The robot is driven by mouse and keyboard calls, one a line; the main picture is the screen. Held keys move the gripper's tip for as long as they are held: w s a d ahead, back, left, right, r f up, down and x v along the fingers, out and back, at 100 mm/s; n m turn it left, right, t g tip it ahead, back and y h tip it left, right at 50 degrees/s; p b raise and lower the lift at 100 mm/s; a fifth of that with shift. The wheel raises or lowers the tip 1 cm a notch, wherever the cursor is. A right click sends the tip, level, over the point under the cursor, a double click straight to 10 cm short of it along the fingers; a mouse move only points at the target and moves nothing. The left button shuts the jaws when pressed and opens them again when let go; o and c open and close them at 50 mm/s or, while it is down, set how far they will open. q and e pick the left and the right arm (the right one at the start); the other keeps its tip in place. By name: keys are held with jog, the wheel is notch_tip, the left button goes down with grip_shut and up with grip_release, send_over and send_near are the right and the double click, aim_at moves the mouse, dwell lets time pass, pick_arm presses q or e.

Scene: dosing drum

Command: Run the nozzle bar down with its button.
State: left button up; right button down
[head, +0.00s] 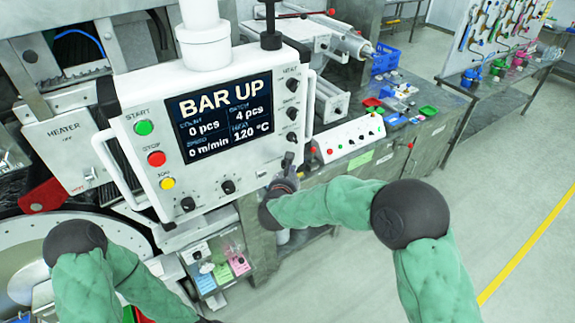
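The white control panel (222,135) faces me, and its screen (226,116) reads "BAR UP", with 0 pcs, 0 m/min and 120 °C. On its left side are a green START button (144,127), a red STOP button (156,158) and a yellow button (167,183). Black knobs run along its bottom and right side. My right gripper (288,160) is at the panel's lower right corner, small and dark; I cannot tell whether it touches the panel or how its fingers stand. I cannot make out the nozzle bar or a button marked for it. My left gripper is out of view below.
A white box with small buttons (348,137) stands on the bench to the right. A heater box (72,145) and a round drum edge lie at left. Coloured tags (222,273) hang below the panel. The floor at right is clear.

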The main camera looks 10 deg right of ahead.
jog(key=shift+w+a+b, duration=0.1)
jog(key=shift+w+b, duration=0.25)
jog(key=shift+w, duration=0.05)
dwell(0.9)
jog(key=shift+s+d+b, duration=0.25)
jog(key=shift+s+b, duration=0.25)
jog(key=shift+s, duration=0.3)
jog(key=shift+s+d+b, duration=0.3)
jog(key=shift+s+b, duration=0.05)
jog(key=shift+s, duration=0.45)
jog(key=shift+s+d+b, duration=0.25)
jog(key=shift+s+b, duration=0.05)
jog(key=shift+s, duration=0.45)
jog(key=shift+s+d+b, duration=0.3)
jog(key=shift+s+b, duration=0.05)
jog(key=shift+s, duration=0.45)
